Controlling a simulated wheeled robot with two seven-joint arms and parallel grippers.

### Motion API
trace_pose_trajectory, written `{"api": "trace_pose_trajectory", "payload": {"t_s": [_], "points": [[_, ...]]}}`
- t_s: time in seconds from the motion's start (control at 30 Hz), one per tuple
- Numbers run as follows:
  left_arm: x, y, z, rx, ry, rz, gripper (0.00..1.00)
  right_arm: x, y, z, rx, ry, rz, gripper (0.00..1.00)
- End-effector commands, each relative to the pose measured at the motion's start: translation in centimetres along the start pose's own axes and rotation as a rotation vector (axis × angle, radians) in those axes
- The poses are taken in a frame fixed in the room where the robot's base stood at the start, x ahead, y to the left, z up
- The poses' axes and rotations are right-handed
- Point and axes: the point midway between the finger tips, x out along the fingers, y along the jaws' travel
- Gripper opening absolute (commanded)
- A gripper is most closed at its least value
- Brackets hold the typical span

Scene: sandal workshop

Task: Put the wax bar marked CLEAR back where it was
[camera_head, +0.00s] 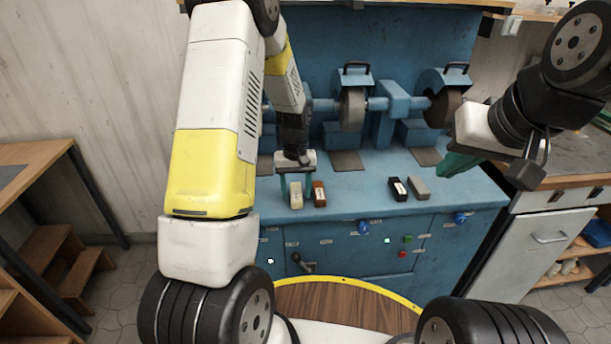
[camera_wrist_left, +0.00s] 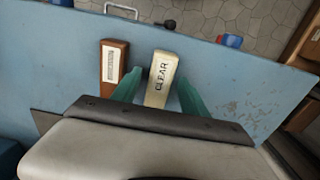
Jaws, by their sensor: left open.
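The cream wax bar marked CLEAR (camera_head: 295,197) lies on the blue bench top, left of a brown bar. In the left wrist view the CLEAR bar (camera_wrist_left: 161,75) sits between the two green fingers of my left gripper (camera_wrist_left: 158,93), with its label facing up. My left gripper (camera_head: 296,183) is open and low over the bench, its fingers on either side of the bar; small gaps show beside it. The near end of the bar is hidden under the gripper body in the wrist view. My right gripper (camera_head: 460,164) is raised at the right, seen side-on.
A dark labelled bar (camera_head: 398,189) and a grey bar (camera_head: 419,188) lie further right. Grinding wheels (camera_head: 353,110) stand behind. Bench top between the bar pairs is clear.

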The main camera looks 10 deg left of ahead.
Motion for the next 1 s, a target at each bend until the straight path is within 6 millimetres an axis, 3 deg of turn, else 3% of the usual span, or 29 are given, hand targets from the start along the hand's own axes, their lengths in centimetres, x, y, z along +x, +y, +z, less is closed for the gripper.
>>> {"api": "trace_pose_trajectory", "payload": {"t_s": [0.17, 0.5, 0.8, 0.87, 1.0], "points": [[-1.3, 0.0, -0.1, 0.000, 0.003, 0.001, 0.52, 0.0, 0.0, 0.0, 0.000, 0.000, 0.000, 0.00], [-8.5, 0.1, -0.1, 0.000, 0.005, 0.002, 0.52, 0.0, 0.0, 0.0, 0.000, 0.000, 0.000, 0.00], [-12.2, 0.0, 0.0, 0.001, 0.003, 0.002, 0.52, 0.0, 0.0, 0.0, 0.000, 0.000, 0.000, 0.00], [-12.9, -0.1, 0.3, 0.004, 0.010, 0.009, 0.52, 0.0, 0.0, 0.0, 0.000, 0.000, 0.000, 0.00], [-16.6, -0.5, 2.2, 0.032, 0.059, 0.053, 0.52, 0.0, 0.0, 0.0, 0.000, 0.000, 0.000, 0.00]]}}
